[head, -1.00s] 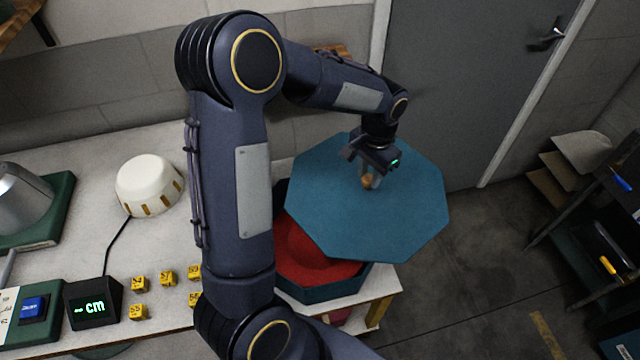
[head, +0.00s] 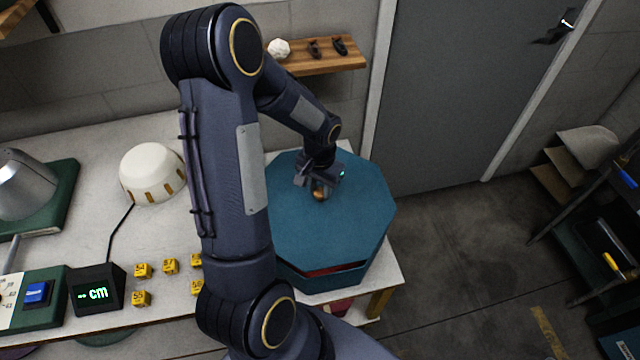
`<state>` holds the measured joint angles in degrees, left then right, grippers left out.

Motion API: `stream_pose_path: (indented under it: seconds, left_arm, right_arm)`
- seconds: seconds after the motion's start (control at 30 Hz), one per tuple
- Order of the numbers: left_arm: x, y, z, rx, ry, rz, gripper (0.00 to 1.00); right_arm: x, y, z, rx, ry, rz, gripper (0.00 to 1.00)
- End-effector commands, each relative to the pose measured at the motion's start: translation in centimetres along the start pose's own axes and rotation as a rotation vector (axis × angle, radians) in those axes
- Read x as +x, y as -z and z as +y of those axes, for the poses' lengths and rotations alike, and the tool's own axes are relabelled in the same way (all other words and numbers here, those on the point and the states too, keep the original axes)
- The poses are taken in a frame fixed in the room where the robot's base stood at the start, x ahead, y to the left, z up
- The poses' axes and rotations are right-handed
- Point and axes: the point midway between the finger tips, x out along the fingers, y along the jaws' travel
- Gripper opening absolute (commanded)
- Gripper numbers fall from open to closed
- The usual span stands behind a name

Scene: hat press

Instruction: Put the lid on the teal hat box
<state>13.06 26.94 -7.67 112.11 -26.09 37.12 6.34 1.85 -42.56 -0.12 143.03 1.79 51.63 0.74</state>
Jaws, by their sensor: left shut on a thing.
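The teal octagonal lid (head: 350,215) lies over the teal hat box (head: 325,284) at the right end of the table and covers most of its opening. At the front, a narrow dark gap with a strip of red hat (head: 338,268) shows between lid and box wall, so the lid looks slightly tilted or raised there. My left gripper (head: 320,186) is shut on the lid's brown knob (head: 319,195) at its middle. My arm hides the left side of the lid and box. My right gripper is out of view.
The table (head: 80,165) also carries a white round device (head: 151,172), several yellow numbered cubes (head: 170,266), a black "cm" display (head: 97,290) and a green-based device (head: 35,300). A wooden wall shelf (head: 325,62) is behind my arm.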

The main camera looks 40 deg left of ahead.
Motion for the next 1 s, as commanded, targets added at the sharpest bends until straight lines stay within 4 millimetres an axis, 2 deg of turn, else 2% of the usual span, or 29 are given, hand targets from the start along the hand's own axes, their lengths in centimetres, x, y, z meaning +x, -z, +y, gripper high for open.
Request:
stream_pose_path:
  seconds: [0.03,0.5,1.0]
  left_arm:
    - [1.0,0.0,0.0,0.001,0.0,-0.001,0.0]
    - [5.3,0.0,0.0,0.001,0.0,0.0,0.0]
    - [5.7,0.0,0.0,0.001,0.0,0.001,0.0]
  right_arm:
    - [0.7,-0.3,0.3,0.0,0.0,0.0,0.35]
    - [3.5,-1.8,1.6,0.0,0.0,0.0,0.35]
    - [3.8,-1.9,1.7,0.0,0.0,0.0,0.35]
